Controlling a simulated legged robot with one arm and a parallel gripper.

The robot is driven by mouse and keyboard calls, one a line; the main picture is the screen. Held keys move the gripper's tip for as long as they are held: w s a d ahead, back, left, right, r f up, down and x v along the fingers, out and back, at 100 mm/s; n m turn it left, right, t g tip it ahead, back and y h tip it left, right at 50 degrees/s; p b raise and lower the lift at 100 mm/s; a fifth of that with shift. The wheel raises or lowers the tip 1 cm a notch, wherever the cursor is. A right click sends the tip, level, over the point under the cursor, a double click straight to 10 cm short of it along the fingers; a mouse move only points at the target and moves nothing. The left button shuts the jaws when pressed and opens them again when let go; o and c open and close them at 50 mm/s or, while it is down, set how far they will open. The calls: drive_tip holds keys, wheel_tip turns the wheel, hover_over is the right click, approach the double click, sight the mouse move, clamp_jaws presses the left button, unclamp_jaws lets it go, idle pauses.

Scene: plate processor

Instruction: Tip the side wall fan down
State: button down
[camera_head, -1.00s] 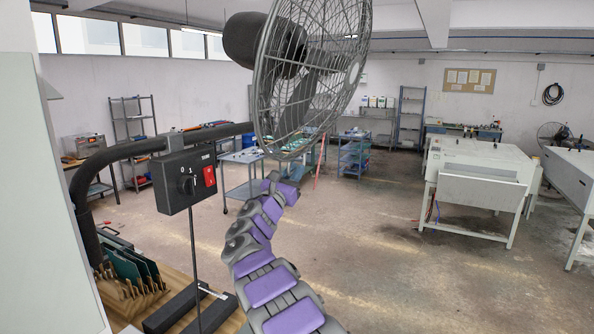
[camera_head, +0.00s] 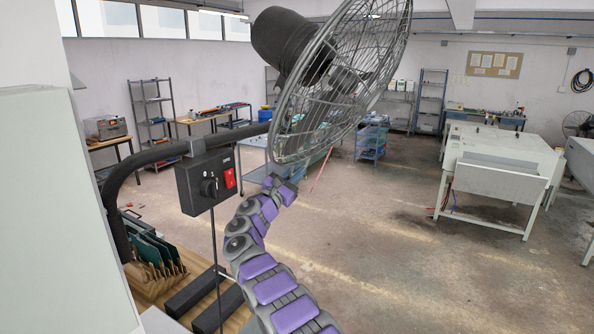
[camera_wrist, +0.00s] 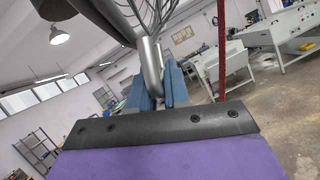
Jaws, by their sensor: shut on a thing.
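The fan (camera_head: 345,75) has a round grey wire cage and a dark motor housing (camera_head: 290,42). It is tilted, its face toward the lower right, its lower rim to the left; its top is cut off in the head view. It sits by a black bent arm (camera_head: 185,150) with a switch box (camera_head: 207,182). My gripper (camera_head: 281,174) is at the fan's lower rim. In the wrist view, the blue-grey fingers of my gripper (camera_wrist: 158,90) are shut on a silver metal bar (camera_wrist: 151,62) joined to the fan's wire guard (camera_wrist: 185,15).
A pale cabinet (camera_head: 60,210) fills the left edge. A wooden rack of dark green plates (camera_head: 150,248) stands at lower left. Shelves and carts line the back, and a white machine (camera_head: 495,165) stands at right. The floor in the middle is clear.

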drive_tip(key=shift+a+r, duration=0.1)
drive_tip(key=shift+r, duration=0.1)
drive_tip(key=c, duration=1.4)
unclamp_jaws()
drive_tip(key=shift+w+f, duration=0.1)
drive_tip(key=shift+w, duration=0.05)
drive_tip(key=shift+o, duration=1.1)
drive_tip(key=shift+w+a+f, duration=0.2)
drive_tip(key=shift+w+f, duration=0.05)
drive_tip(key=shift+s+r, duration=0.1)
drive_tip(key=shift+s, duration=0.1)
drive_tip(key=shift+s+a+f, duration=0.2)
drive_tip(key=shift+s+f, duration=0.1)
drive_tip(key=b+v, duration=0.3)
drive_tip(key=v, duration=1.3)
drive_tip(key=shift+a+b, duration=0.3)
drive_tip(key=shift+b, duration=0.05)
